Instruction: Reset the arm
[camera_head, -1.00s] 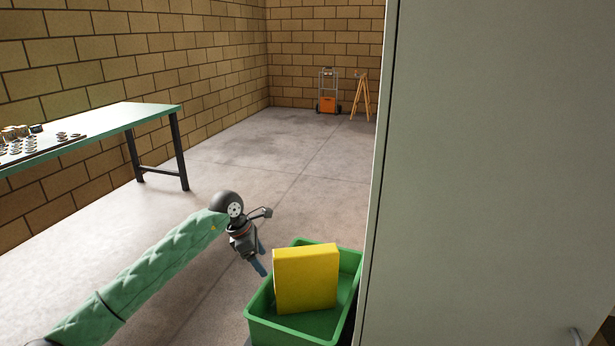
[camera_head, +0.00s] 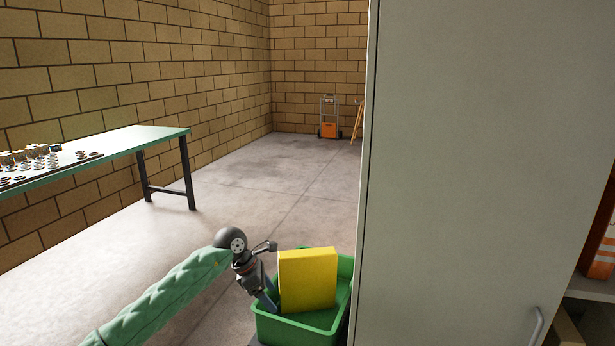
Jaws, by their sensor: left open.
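My left arm comes in from the lower left in a green quilted sleeve. My left gripper (camera_head: 268,301) is open and points down at the left rim of a green bin (camera_head: 300,332). A yellow box (camera_head: 308,280) stands upright in the bin, just right of the gripper. I see no grip on the box; whether the fingers touch the bin or the box I cannot tell. My right gripper is not in view.
A tall grey cabinet door (camera_head: 470,150) fills the right side, close to the bin. A green-topped table (camera_head: 130,143) with small items stands at the left. A hand truck (camera_head: 329,118) stands far back. The middle floor is clear.

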